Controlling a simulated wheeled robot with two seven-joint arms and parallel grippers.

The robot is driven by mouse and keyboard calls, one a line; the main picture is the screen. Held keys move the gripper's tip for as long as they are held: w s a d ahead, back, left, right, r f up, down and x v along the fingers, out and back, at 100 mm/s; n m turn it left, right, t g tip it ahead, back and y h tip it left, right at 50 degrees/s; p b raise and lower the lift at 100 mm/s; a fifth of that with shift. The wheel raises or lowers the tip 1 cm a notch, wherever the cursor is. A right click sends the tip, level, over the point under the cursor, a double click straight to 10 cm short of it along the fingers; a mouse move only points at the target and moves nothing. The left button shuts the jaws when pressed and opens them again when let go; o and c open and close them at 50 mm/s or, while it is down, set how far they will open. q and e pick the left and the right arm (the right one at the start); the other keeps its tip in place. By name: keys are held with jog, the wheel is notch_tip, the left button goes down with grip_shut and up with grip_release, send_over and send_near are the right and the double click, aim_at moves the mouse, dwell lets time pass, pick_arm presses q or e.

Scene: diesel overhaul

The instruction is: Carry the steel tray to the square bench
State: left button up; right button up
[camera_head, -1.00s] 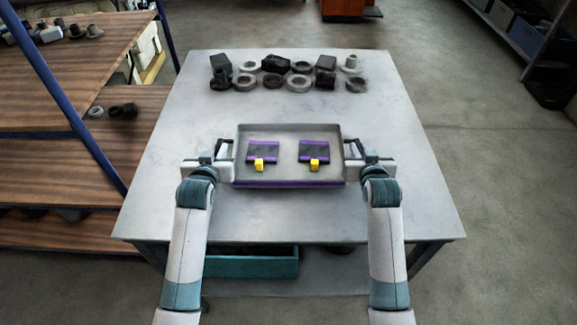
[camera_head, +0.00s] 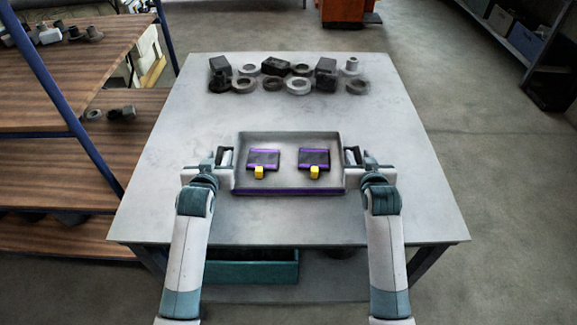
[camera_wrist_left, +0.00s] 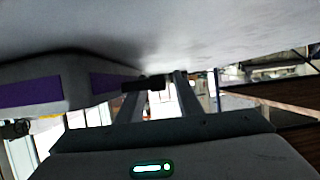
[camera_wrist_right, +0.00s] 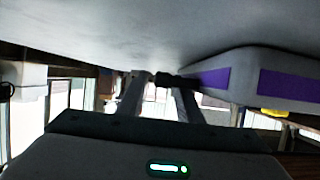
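The steel tray (camera_head: 288,138) is grey and shallow, with a purple strip on its front wall. It is level at the middle front of the grey bench (camera_head: 420,205); whether it touches the top is unclear. Inside it sit two dark purple-edged pieces, each with a yellow block. My left gripper (camera_head: 227,158) is at the tray's left handle and my right gripper (camera_head: 350,157) at its right handle; both seem shut on them. The wrist views show a black handle (camera_wrist_left: 150,83) and the other handle (camera_wrist_right: 172,80) at the fingertips, partly hidden.
Several dark and grey machine parts (camera_head: 288,76) stand along the bench's back. A wooden shelf unit with a blue post (camera_head: 90,155) is close on the left. Floor is free on the right, with a shelf (camera_head: 505,40) beyond. A teal bin (camera_head: 250,272) is under the bench.

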pick_arm(q)
jog(key=shift+s, duration=0.1)
jog(key=v, duration=1.1)
jog(key=shift+s+r, duration=0.25)
jog(key=shift+s, duration=0.1)
pick_arm(e)
jog(key=v, duration=1.2)
dwell(0.5)
